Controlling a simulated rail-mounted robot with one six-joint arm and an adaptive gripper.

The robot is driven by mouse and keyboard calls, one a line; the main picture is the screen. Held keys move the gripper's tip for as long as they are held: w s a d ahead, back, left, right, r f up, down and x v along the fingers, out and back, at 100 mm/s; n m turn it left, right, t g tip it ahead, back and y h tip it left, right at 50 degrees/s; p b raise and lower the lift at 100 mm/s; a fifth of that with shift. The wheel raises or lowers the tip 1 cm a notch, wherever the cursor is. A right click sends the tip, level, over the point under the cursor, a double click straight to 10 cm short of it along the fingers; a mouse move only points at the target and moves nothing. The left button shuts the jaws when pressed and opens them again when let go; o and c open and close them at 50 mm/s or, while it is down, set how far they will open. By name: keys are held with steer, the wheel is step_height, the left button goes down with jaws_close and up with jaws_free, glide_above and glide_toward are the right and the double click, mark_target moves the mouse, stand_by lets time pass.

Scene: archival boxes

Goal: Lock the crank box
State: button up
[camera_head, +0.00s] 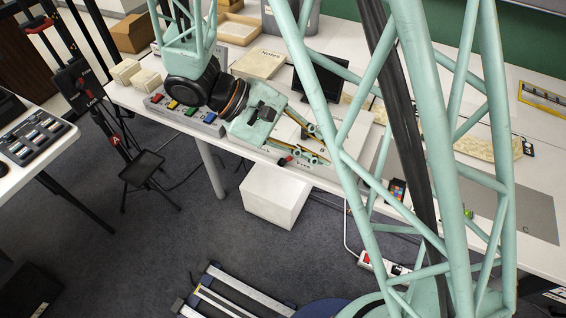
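My gripper (314,146) reaches over the front edge of the white table from the upper left. A pale grey box (352,152) stands on the table just right of the fingertips, partly hidden by the teal struts. A small red part (284,161) shows at the table's front edge below the gripper, beside lettering on a pale front face. I cannot tell for sure which of these is the crank box or its lock, or whether the fingers touch anything.
A grey panel with coloured buttons (179,112) lies left of my gripper. A dark screen (322,78) and a "Notes" box (258,63) stand behind. A white box (274,196) is on the floor below. Teal lattice struts cross the right half of the view.

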steer(key=w+a+f+n+t+h+p, duration=0.2)
steer(key=w+a+f+n+t+h, duration=0.25)
steer(key=a+f, duration=0.45)
steer(key=n+t+y+p, duration=0.2)
steer(key=n+t, duration=0.7)
glide_toward(286, 161)
steer(key=v, duration=0.5)
steer(key=shift+s+f+n+t, duration=0.2)
steer(key=shift+s+n+t, duration=0.05)
steer(key=shift+w, duration=0.1)
steer(key=shift+b+x, duration=0.6)
steer(key=shift+x, duration=6.2)
steer(key=shift+f, duration=0.1)
steer(key=shift+c, duration=0.9)
